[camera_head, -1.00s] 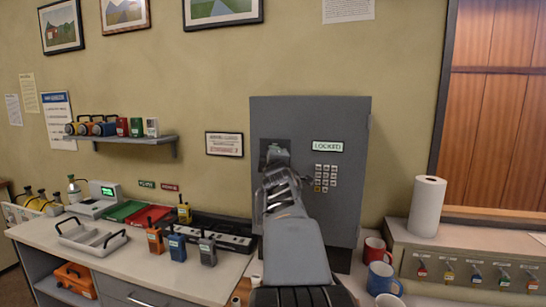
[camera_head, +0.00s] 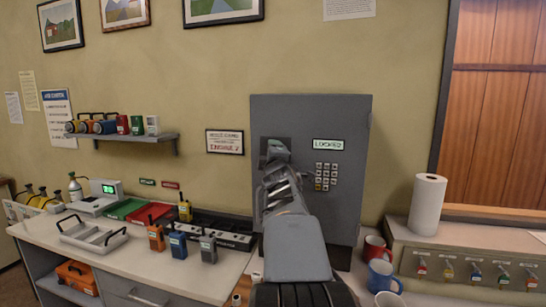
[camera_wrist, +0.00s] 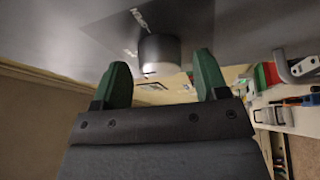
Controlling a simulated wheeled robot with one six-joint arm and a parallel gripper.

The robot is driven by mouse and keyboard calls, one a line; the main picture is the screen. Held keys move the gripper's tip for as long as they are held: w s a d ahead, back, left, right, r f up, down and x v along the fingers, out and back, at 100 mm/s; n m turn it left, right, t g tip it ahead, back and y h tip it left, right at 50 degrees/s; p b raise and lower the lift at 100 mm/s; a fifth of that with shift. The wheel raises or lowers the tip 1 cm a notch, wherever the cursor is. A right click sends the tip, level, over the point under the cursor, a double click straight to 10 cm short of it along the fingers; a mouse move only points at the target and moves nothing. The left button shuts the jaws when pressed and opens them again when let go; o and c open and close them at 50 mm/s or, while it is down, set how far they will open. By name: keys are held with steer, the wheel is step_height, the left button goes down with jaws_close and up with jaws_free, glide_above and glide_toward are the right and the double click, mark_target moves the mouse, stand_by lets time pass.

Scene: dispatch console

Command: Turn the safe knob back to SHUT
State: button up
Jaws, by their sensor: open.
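The grey safe (camera_head: 345,225) stands at the back of the counter with its door closed. Its small display (camera_head: 328,144) reads LOCKED in green. In the wrist view the safe knob (camera_wrist: 158,52) is a dark round cylinder with a pale end, standing out from the grey door. A small label (camera_wrist: 140,18) is beside it, too blurred to read. My gripper (camera_wrist: 162,74) is open, its green fingers on either side of the knob with gaps visible.
A keypad (camera_head: 326,176) is just right of my gripper. Several radios (camera_head: 178,245) stand on the counter to the left. Mugs (camera_head: 380,275), a paper towel roll (camera_head: 427,205) and a key box (camera_head: 480,268) are to the right.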

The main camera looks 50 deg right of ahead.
steer(key=v, duration=1.3)
steer(key=shift+s+a, duration=0.25)
steer(key=shift+a, duration=0.05)
steer(key=shift+f, duration=0.1)
